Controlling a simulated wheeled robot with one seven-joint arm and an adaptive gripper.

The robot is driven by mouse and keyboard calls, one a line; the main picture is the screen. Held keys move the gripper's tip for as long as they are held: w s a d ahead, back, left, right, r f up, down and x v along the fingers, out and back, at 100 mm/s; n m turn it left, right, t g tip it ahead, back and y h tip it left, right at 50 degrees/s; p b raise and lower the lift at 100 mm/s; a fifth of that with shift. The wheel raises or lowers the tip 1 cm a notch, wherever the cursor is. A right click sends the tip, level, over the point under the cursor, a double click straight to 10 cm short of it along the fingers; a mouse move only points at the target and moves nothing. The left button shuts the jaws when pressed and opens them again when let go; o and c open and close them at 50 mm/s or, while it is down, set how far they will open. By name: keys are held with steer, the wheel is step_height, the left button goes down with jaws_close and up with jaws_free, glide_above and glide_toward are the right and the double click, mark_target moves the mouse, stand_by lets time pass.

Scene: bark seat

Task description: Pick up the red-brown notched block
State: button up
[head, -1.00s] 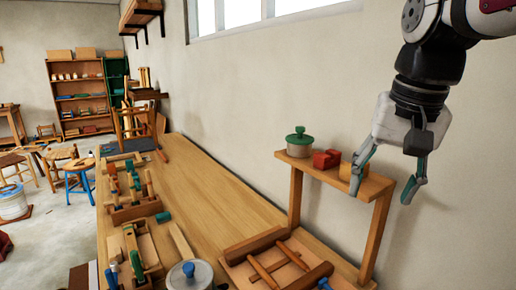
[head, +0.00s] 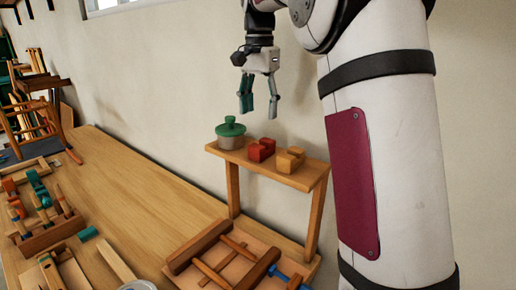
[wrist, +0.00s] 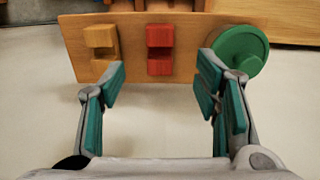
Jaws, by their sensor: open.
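The red-brown notched block (head: 261,150) sits on a small raised wooden shelf (head: 231,156), between a green-lidded pot and a yellow-tan notched block. In the wrist view the red-brown block (wrist: 160,49) lies ahead, between the lines of the two fingers. My gripper (head: 258,105) is open and empty. It hangs above the shelf with teal fingers pointing down, apart from the block. The wrist view also shows my gripper (wrist: 162,83), its fingers spread wide.
The pot with the green lid (head: 230,133) stands left of the block, and the yellow-tan notched block (head: 289,160) stands close on its right. A wall rises behind the shelf. The workbench (head: 150,200) below holds wooden frames and tools.

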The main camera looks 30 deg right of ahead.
mark_target(259, 145)
step_height(259, 145, down, 11)
steer(key=p, duration=0.3)
steer(key=shift+f, duration=0.15)
steer(key=shift+c, duration=0.3)
steer(key=c, duration=1.2)
